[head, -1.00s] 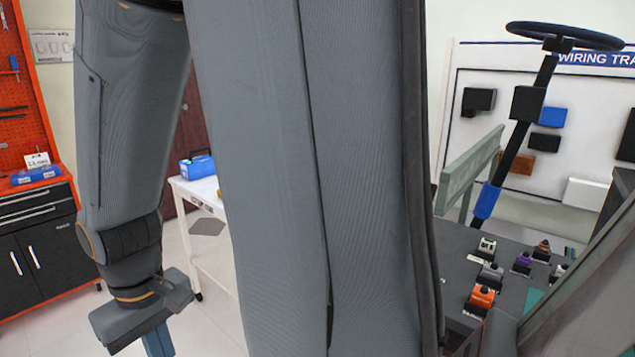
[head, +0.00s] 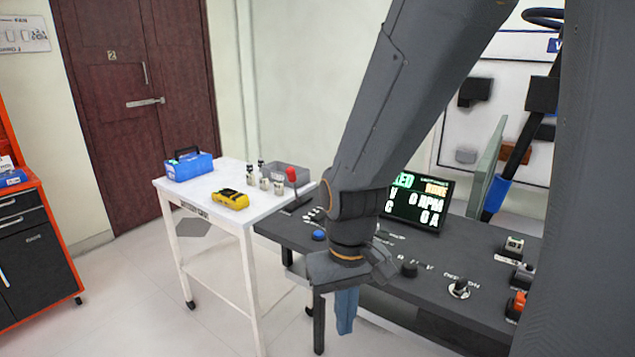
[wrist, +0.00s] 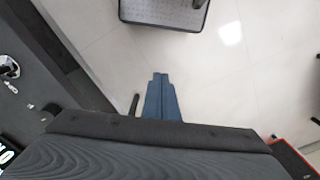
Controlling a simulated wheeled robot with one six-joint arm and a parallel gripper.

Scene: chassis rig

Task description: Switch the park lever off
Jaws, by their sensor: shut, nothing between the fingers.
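A lever with a red knob (head: 291,175) stands at the far left end of the dark console (head: 450,252) in the head view. It looks upright, and I cannot read a label that names it as the park lever. My gripper (head: 346,312) points down at the console's front edge, to the right of the lever and nearer to me. Its blue fingers are together and empty; they also show in the wrist view (wrist: 161,98) over the pale floor. My arm hides part of the console's middle.
The console carries a lit screen (head: 418,203), a blue button (head: 319,235), a black knob (head: 409,269) and a key switch (head: 459,288). A white table (head: 215,206) at left holds a blue toolbox (head: 189,166) and a yellow meter (head: 231,199). Open floor lies in front.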

